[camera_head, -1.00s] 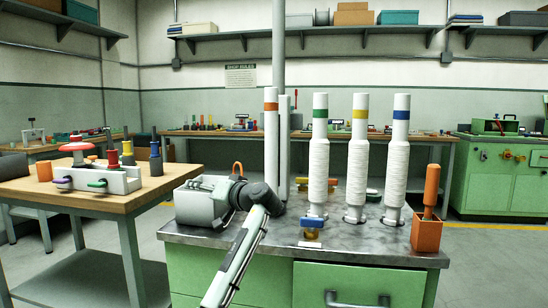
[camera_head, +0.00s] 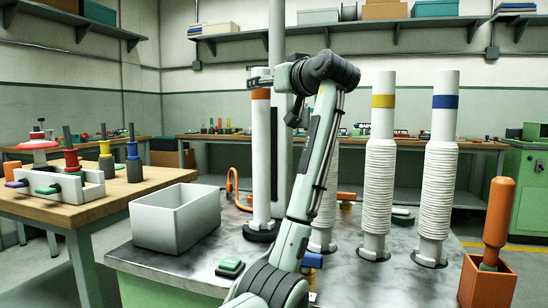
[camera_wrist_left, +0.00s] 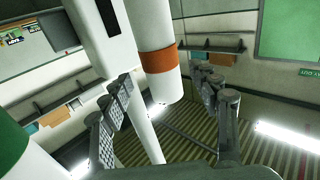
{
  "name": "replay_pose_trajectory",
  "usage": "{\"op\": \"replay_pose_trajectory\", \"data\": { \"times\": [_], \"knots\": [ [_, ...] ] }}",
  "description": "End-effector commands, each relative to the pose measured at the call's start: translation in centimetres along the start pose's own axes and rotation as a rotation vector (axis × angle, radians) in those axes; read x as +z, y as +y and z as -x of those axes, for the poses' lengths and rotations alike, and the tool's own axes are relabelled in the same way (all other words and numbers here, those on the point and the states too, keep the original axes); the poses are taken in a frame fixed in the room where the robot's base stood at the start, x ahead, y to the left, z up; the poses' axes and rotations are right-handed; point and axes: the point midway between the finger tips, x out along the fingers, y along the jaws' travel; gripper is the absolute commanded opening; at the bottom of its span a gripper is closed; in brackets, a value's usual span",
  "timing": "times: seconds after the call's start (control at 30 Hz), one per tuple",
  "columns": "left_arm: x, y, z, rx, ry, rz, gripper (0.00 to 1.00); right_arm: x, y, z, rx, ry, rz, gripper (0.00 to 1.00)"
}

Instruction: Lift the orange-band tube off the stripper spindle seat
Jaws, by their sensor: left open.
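The orange-band tube (camera_head: 261,160) stands upright in the head view, white with an orange band near its top. Its foot is at a dark round seat (camera_head: 261,232) on the metal bench top. My left gripper (camera_head: 262,77) is at the tube's upper end, by the band. In the left wrist view the gripper (camera_wrist_left: 163,78) is open, with fingers on both sides of the orange-band tube (camera_wrist_left: 158,35); I see no clear grip. My left arm hides much of the green-band tube, whose band shows in the left wrist view (camera_wrist_left: 14,145). My right gripper is not in view.
A yellow-band tube (camera_head: 380,160) and a blue-band tube (camera_head: 440,160) stand to the right. A grey open box (camera_head: 175,222) sits left of the seat. An orange block holder (camera_head: 487,285) with an orange-handled tool (camera_head: 498,215) is at the bench's right edge.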

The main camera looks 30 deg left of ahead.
Motion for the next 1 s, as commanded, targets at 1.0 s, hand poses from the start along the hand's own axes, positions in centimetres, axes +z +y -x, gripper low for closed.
{"op": "replay_pose_trajectory", "data": {
  "times": [1.0],
  "knots": [
    [0.6,-0.5,-7.8,0.000,0.000,0.001,0.56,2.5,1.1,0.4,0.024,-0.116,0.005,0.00]
  ]
}}
